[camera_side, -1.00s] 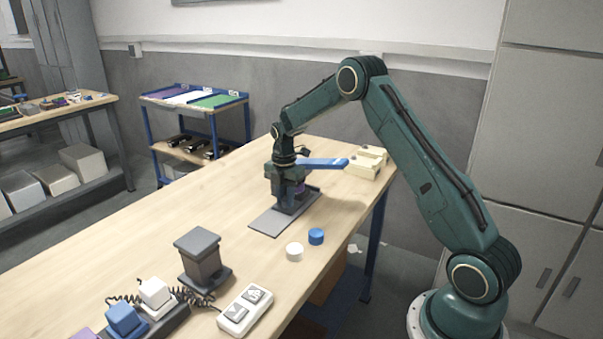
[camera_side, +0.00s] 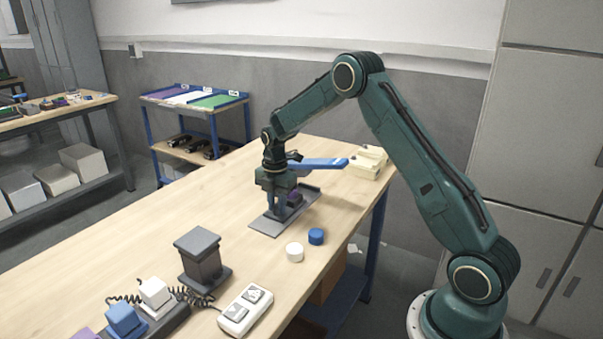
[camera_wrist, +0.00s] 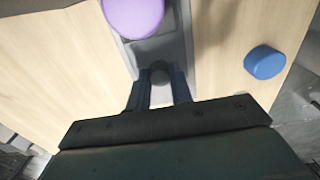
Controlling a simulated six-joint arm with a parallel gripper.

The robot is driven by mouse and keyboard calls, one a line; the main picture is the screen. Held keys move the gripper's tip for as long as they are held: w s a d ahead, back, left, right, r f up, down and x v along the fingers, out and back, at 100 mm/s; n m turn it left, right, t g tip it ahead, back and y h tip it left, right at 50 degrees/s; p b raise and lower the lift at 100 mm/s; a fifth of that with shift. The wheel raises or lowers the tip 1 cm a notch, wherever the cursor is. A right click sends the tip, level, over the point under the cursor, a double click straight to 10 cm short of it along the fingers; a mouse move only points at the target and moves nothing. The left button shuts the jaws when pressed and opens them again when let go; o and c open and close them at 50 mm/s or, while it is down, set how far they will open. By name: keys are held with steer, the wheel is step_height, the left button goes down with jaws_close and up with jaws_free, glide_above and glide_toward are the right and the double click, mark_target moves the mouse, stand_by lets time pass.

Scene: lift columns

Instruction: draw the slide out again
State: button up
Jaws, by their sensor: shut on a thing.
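The slide (camera_wrist: 150,48) is a grey carriage on a long grey track plate (camera_side: 265,228) on the bench. A purple round piece (camera_wrist: 133,14) sits on it, partly showing behind my gripper in the side view (camera_side: 294,196). My gripper (camera_side: 278,211) points down over the track. In the wrist view its fingers (camera_wrist: 160,84) are shut on a dark round knob (camera_wrist: 160,72) at the slide's near end. The fingers hide part of the slide and track in the side view.
A blue bar (camera_side: 322,163) reaches over the track's far end, by cream blocks (camera_side: 366,162). A white cap (camera_side: 294,252) and a blue cap (camera_side: 316,236) stand right of the track. A grey column (camera_side: 200,256) and a white button box (camera_side: 245,309) stand nearer the camera.

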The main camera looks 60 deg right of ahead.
steer(key=shift+a, duration=1.95)
steer(key=o, duration=0.8)
steer(key=shift+c, duration=0.2)
steer(key=shift+r, duration=0.1)
steer(key=shift+r, duration=2.9)
